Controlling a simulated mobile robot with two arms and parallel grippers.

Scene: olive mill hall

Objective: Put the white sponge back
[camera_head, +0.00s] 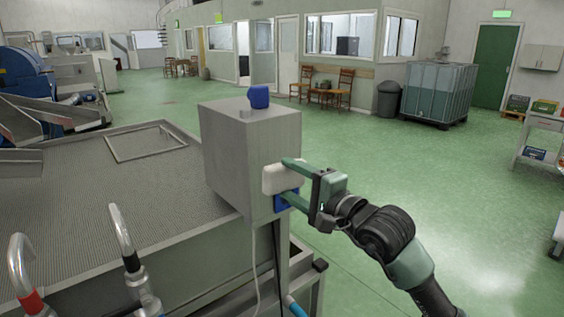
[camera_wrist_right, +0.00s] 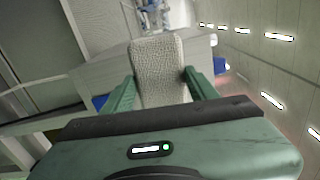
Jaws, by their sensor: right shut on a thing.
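The white sponge (camera_head: 280,179) is a pale block in front of the right side of a grey metal box (camera_head: 232,150). My right gripper (camera_head: 291,180) is shut on it, one green finger above and one below. In the right wrist view the sponge (camera_wrist_right: 160,72) stands out between the two fingers (camera_wrist_right: 160,90), its textured face showing. A blue piece (camera_head: 283,202) shows at the box just below the sponge, partly hidden by the lower finger. I cannot tell whether the sponge touches the box. My left gripper is not in view.
A blue object (camera_head: 259,96) stands on top of the grey box. A wide mesh-topped metal table (camera_head: 120,215) lies left, with curved metal pipes (camera_head: 122,238) at its front. A caged tank (camera_head: 438,95) and open green floor (camera_head: 440,170) lie to the right.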

